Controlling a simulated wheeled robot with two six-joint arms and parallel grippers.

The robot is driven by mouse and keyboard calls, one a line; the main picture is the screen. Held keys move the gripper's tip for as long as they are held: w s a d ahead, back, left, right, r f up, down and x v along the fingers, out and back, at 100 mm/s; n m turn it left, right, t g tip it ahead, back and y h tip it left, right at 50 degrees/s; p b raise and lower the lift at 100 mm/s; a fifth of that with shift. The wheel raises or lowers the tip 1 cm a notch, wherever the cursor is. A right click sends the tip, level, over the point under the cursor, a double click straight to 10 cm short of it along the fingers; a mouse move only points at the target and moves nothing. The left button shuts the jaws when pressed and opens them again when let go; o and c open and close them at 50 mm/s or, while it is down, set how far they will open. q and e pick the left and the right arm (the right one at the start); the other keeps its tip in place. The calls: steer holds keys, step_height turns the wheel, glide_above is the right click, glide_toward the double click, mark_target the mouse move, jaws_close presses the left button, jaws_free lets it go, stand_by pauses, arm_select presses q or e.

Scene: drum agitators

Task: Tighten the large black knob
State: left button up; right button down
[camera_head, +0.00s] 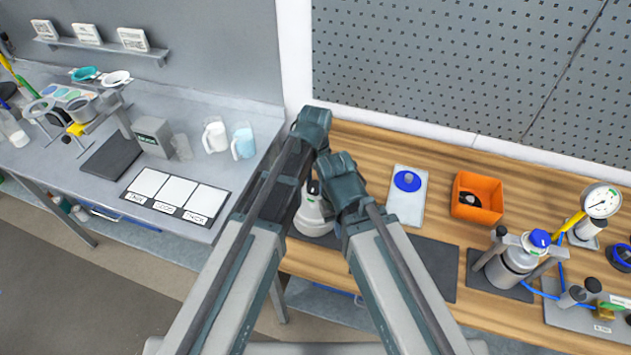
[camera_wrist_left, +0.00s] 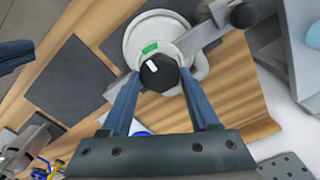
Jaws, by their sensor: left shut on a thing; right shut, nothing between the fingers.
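The large black knob (camera_wrist_left: 160,72) has a white mark on its face and sits on top of a round white drum (camera_wrist_left: 140,35) with a green label. In the left wrist view the two fingers of my left gripper (camera_wrist_left: 159,78) are on either side of the knob, shut on it. In the head view the drum (camera_head: 312,212) shows between my arms, its top partly hidden. There my left gripper (camera_head: 312,130) is above and behind it, fingertips hidden. My right gripper (camera_head: 342,178) is beside the drum on the right, shut and empty.
A white tray with a blue disc (camera_head: 407,181), an orange bin (camera_head: 477,197) and a metal vessel with a blue cap (camera_head: 512,262) stand to the right on the wooden bench. A dark mat (camera_head: 436,268) is bare near the front edge. A grey table (camera_head: 250,112) stands left.

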mark_target(315, 186)
arm_select(q)
steer(key=o, duration=1.4)
steer(key=shift+r, duration=0.15)
step_height(315, 186, up, 14)
steer(key=p, duration=1.3)
steer(key=shift+f+p, duration=0.2)
steer(key=shift+p, duration=0.15)
steer(key=shift+a, duration=0.1)
